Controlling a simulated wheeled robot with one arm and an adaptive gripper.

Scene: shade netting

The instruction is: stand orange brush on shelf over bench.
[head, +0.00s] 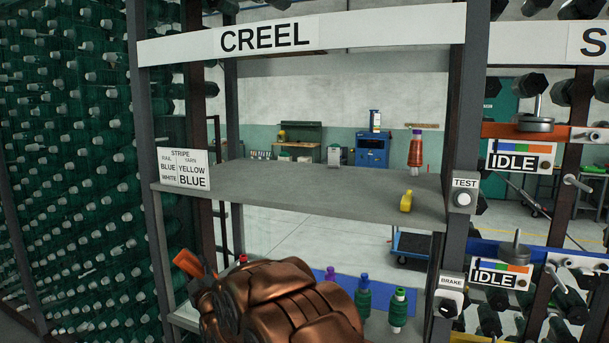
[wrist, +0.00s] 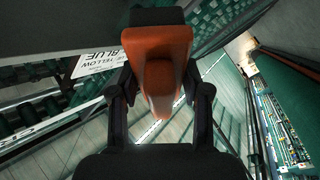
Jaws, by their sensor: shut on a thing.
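The orange brush (wrist: 157,60) is gripped between the two dark fingers of my gripper (wrist: 158,92) in the wrist view. Its black part is at the top of that view. In the head view an orange end of the brush (head: 189,263) shows at lower left, below the grey shelf's front edge; my copper-coloured arm hides most of the gripper. The wide grey shelf (head: 290,188) under the CREEL sign is largely bare. A green-backed workbench (head: 297,150) stands far behind it by the wall. I cannot tell which shelf is the one over the bench.
Green spools (head: 398,312) stand on the lower level. Frame posts flank the shelf, and a yarn rack (head: 70,150) fills the left. A blue cabinet (head: 372,150) stands behind.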

